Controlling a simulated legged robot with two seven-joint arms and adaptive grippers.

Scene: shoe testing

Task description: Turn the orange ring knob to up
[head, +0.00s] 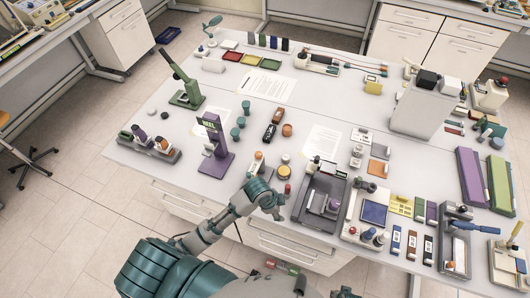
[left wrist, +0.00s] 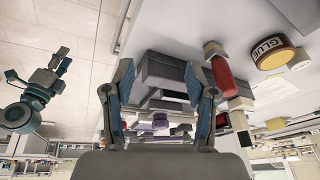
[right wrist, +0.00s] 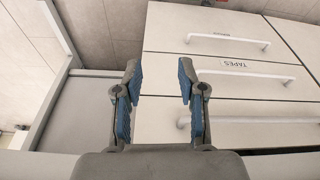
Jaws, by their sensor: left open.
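I cannot tell for certain which part is the orange ring knob. My left gripper (head: 279,206) is over the table's front edge, beside the dark grey tray (head: 309,211). In the left wrist view, the left gripper (left wrist: 164,92) is open with nothing between its fingers. My right gripper (right wrist: 158,75) is open and empty in the right wrist view, in front of the drawers. It touches no orange part.
A red bottle (left wrist: 221,76) and a round glue tin (left wrist: 272,53) stand close to my left gripper. A purple stand (head: 216,150) is left of it. White drawers (right wrist: 225,75) are under the table. Small clear patches lie around the paper sheets (head: 265,88).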

